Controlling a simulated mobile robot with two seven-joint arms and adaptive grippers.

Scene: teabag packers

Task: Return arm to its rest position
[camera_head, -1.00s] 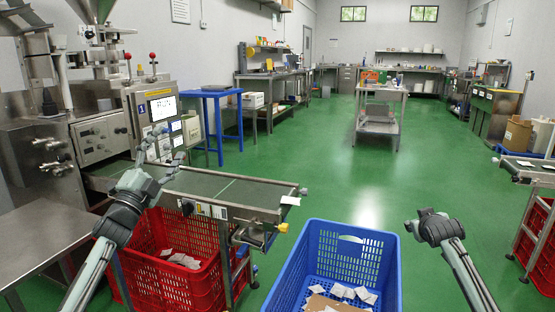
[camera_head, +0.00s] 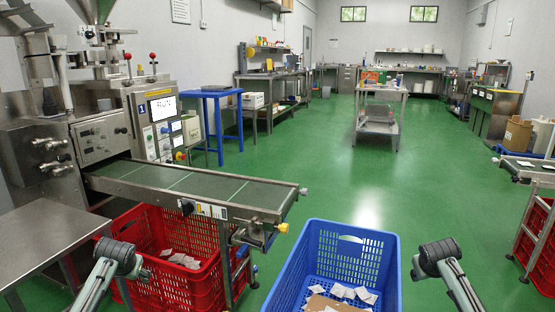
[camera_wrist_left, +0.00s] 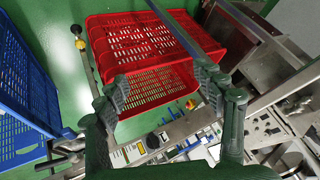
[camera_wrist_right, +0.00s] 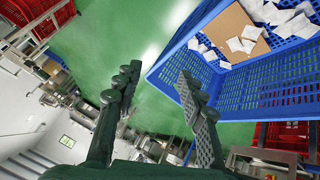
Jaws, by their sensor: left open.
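My left arm (camera_head: 118,259) is folded back low in front of the red crate (camera_head: 140,231) in the head view; its fingers are out of sight there. In the left wrist view my left gripper (camera_wrist_left: 158,88) is open with nothing between its fingers, and the red crate (camera_wrist_left: 125,42) lies beyond them. My right arm (camera_head: 437,258) is low at the right of the blue crate (camera_head: 328,232). In the right wrist view my right gripper (camera_wrist_right: 158,82) has its fingers apart and empty, with the blue crate (camera_wrist_right: 245,88) beyond and to the right.
The packing machine (camera_head: 100,130) with its control panel and conveyor (camera_head: 195,188) stands at the left. A steel table (camera_head: 40,235) is beside my left arm. White teabags lie in both crates. Another conveyor (camera_head: 535,168) is at the right. Green floor between is clear.

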